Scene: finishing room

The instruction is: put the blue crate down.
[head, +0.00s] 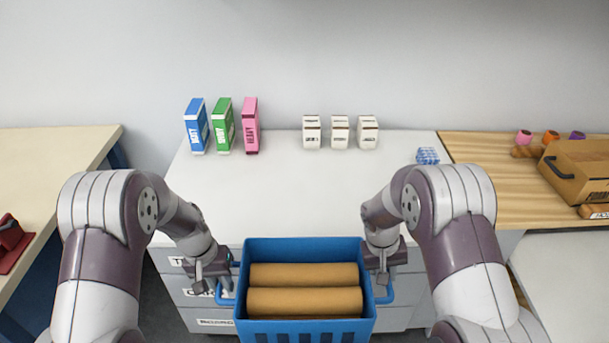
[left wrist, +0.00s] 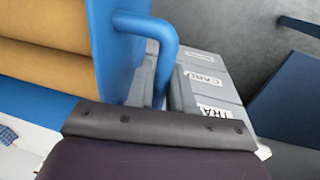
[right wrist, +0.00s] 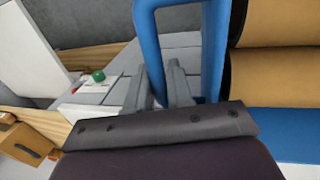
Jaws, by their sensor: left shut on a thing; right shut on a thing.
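The blue crate (head: 303,245) is held in front of the white-topped cabinet, between my two arms. Two brown rolls (head: 304,300) lie in it. My left gripper (head: 228,284) is shut on the crate's left handle, and that handle (left wrist: 165,60) also shows in the left wrist view. My right gripper (head: 382,280) is shut on the right handle, which shows in the right wrist view (right wrist: 143,50). The crate looks roughly level. Its underside is hidden, and I cannot tell its height above the floor.
The white cabinet top (head: 300,190) has a broad clear middle. Blue, green (head: 223,126) and pink boxes stand at its back left, three small white boxes (head: 340,132) at the back, and a small blue item (head: 428,156) at right. A wooden counter (head: 480,180) with a brown case (head: 580,172) adjoins.

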